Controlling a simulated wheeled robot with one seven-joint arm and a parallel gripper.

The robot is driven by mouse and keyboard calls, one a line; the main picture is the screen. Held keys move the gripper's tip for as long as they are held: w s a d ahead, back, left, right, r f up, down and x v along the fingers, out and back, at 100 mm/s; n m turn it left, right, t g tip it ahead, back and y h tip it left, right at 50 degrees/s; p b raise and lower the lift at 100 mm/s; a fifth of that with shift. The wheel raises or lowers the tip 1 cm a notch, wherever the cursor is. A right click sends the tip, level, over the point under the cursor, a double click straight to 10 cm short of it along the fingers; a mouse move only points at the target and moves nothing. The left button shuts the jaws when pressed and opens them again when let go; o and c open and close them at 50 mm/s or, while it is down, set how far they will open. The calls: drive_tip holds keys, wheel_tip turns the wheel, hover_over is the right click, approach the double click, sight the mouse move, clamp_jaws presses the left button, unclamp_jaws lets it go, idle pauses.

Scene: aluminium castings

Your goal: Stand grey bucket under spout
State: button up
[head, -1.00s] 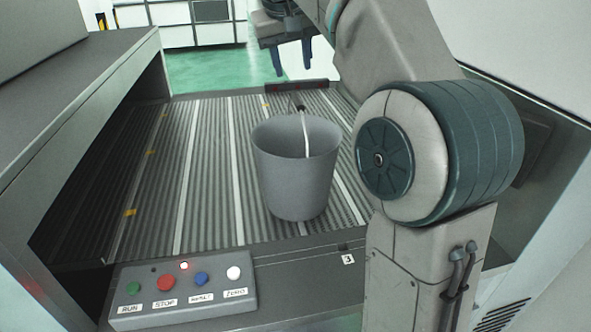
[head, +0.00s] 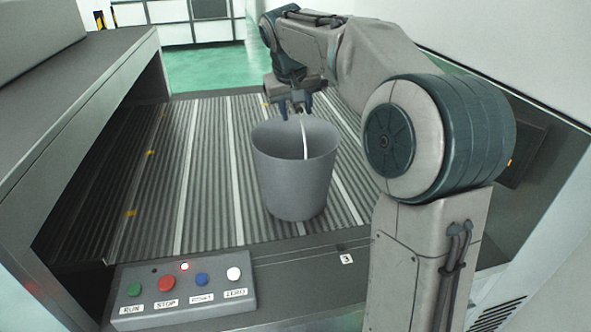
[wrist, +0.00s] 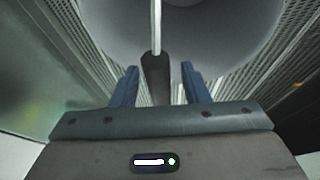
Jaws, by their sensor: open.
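The grey bucket (head: 294,180) stands upright on the ribbed bed (head: 215,190). Its thin white bail (head: 305,140) rises toward my gripper. My gripper (head: 296,108) is over the bucket's far rim, pointing down. In the wrist view my gripper (wrist: 158,82) is open, with a blue finger on each side of the bail's dark grip (wrist: 155,80). Gaps show between the grip and both fingers. The bucket (wrist: 210,45) fills the top of the wrist view. I cannot make out a spout in either view.
A control box (head: 182,290) with RUN and STOP buttons sits at the front left, its small red lamp lit. A grey housing (head: 75,70) overhangs the bed's left side. Ribbed bed left of the bucket is clear.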

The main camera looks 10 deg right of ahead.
clamp_jaws()
idle(0.3)
